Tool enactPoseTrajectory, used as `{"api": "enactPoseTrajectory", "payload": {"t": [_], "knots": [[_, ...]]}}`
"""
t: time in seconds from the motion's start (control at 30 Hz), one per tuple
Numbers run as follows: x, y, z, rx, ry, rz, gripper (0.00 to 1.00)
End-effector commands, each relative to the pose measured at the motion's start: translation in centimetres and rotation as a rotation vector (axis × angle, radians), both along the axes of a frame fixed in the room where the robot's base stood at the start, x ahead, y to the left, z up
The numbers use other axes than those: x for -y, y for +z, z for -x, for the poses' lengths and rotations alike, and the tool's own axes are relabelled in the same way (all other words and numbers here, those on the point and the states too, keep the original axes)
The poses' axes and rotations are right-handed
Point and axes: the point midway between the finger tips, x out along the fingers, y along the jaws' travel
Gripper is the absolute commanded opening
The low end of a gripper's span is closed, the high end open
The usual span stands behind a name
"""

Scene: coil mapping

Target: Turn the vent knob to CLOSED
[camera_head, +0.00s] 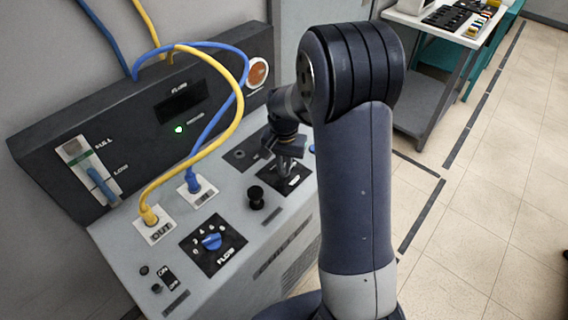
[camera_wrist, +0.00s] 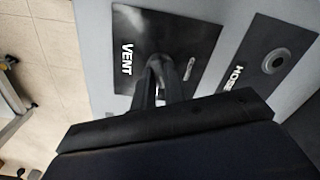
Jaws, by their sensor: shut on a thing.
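The black VENT plate (camera_wrist: 190,32) is in the wrist view, with its VENT lettering on the left side. It also shows in the head view (camera_head: 294,184), at the back right of the machine's top. The vent knob (camera_wrist: 159,64) is a grey piece on this plate, largely covered by my fingers. My gripper (camera_wrist: 164,84) is shut on the vent knob. In the head view my gripper (camera_head: 286,164) reaches down onto the plate and hides most of the knob. The pointer setting cannot be read, as the small lettering is blurred.
A HOSE plate (camera_wrist: 268,62) lies beside the VENT plate. Near my gripper stand a black knob (camera_head: 256,197), a blue FLOW dial (camera_head: 212,242), and the looping yellow hose (camera_head: 232,119) and blue hose (camera_head: 208,129). A bench (camera_head: 432,22) stands farther back right.

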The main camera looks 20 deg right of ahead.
Motion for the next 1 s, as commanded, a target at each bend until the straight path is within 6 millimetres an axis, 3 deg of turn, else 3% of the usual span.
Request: {"api": "enactPoseTrajectory", "payload": {"t": [1.0], "knots": [[-0.01, 0.06, -0.03, 0.001, 0.92, 0.0, 0.0]]}}
